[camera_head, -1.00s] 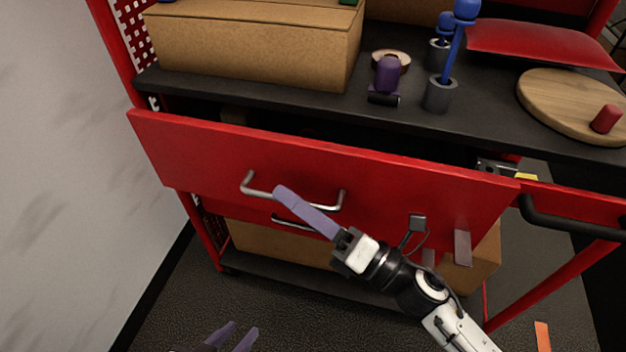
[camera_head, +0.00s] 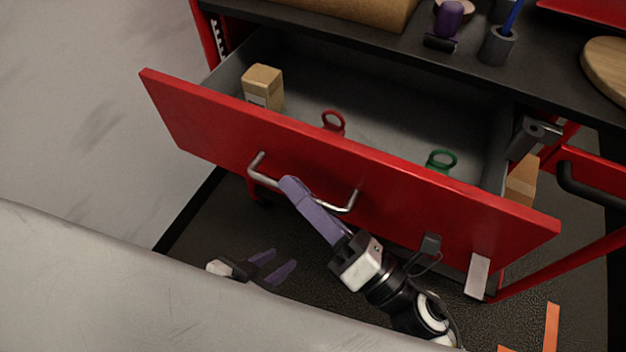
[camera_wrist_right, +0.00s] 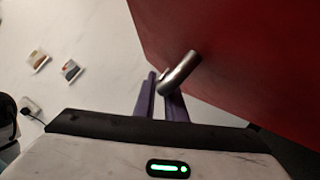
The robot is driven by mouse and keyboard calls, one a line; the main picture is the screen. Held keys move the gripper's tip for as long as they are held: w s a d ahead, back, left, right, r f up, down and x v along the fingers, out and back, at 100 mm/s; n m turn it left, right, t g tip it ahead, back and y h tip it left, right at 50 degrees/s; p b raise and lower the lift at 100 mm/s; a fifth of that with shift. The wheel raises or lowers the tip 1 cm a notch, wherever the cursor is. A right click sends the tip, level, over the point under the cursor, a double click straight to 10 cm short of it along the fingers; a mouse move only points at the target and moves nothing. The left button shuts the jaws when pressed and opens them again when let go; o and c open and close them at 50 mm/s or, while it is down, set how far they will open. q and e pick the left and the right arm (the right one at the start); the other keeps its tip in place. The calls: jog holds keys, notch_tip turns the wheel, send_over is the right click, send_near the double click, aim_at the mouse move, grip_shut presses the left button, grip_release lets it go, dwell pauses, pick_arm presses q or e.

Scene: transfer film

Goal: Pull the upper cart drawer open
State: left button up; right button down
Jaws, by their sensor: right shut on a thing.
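The red upper cart drawer (camera_head: 214,128) stands well open in the head view, its grey inside showing. Its silver bar handle (camera_head: 262,178) is on the front face. My right gripper (camera_head: 296,190), with purple fingers, is shut on this handle. In the right wrist view the handle (camera_wrist_right: 181,72) sits between the purple fingers (camera_wrist_right: 163,98), beside the red drawer front (camera_wrist_right: 240,60). My left gripper (camera_head: 280,266) is low in the head view, apart from the cart, with its two purple fingers spread and nothing between them.
The drawer holds a small cardboard box (camera_head: 263,86), a red ringed item (camera_head: 333,123) and a green ringed item (camera_head: 441,161). The black cart top (camera_head: 400,52) carries a purple object (camera_head: 449,20) and a grey holder (camera_head: 497,46). A pale surface (camera_head: 120,290) fills the lower left.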

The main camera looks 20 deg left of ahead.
pick_arm(q)
jog(key=shift+w+r, duration=0.1)
jog(key=shift+r, duration=0.05)
pick_arm(e)
jog(key=shift+s, duration=0.1)
jog(key=c, duration=1.8)
grip_release()
pick_arm(q)
jog(key=shift+d+f+b, duration=0.15)
jog(key=shift+f+b, duration=0.2)
jog(key=shift+b, duration=0.35)
pick_arm(e)
jog(key=v, duration=1)
jog(key=shift+s+d, duration=0.1)
